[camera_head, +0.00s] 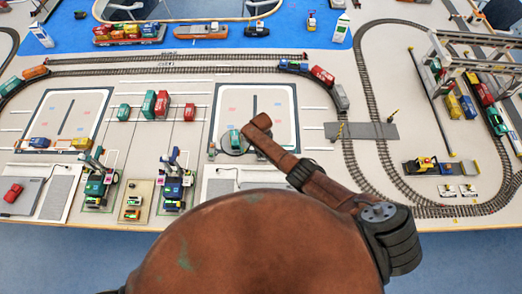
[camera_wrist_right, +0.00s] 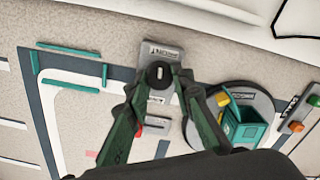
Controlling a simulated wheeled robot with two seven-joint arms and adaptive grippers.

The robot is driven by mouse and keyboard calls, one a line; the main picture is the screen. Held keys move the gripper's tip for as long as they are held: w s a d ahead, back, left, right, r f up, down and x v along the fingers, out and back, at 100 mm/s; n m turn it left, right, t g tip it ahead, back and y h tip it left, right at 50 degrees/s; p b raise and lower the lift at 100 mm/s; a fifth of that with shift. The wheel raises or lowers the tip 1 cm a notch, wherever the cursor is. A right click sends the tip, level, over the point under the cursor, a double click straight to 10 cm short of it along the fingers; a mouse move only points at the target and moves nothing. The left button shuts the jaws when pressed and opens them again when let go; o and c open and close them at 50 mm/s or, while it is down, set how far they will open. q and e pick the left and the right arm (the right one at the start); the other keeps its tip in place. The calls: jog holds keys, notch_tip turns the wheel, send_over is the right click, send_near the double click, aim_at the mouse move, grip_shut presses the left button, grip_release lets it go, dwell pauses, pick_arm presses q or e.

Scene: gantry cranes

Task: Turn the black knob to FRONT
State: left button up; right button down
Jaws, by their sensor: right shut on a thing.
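The black knob (camera_wrist_right: 158,75) sits on a grey plate (camera_wrist_right: 160,49) in the right wrist view. It carries a short white mark running roughly up and down the picture. Lettering that looks like FRONT, upside down, is on the plate just above the knob. My right gripper (camera_wrist_right: 159,85) has its two green fingers closing in from either side onto the knob, and it is shut on it. In the head view my brown right arm reaches over the table's middle; its gripper cannot be made out there. My left gripper is in neither view.
A round turntable (camera_wrist_right: 262,98) with a teal open wagon (camera_wrist_right: 243,127) and a yellow part lies right beside the right finger. A panel with an orange button (camera_wrist_right: 296,126) is further right. Small cranes (camera_head: 173,182), tracks and trains fill the table in the head view.

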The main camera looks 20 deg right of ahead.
jog(key=shift+s+f+m, duration=0.1)
jog(key=shift+m, duration=0.8)
jog(key=c, duration=1.7)
grip_release()
jog(key=shift+r, duration=0.65)
notch_tip(320, 180, up, 11)
jog(key=shift+f, duration=0.1)
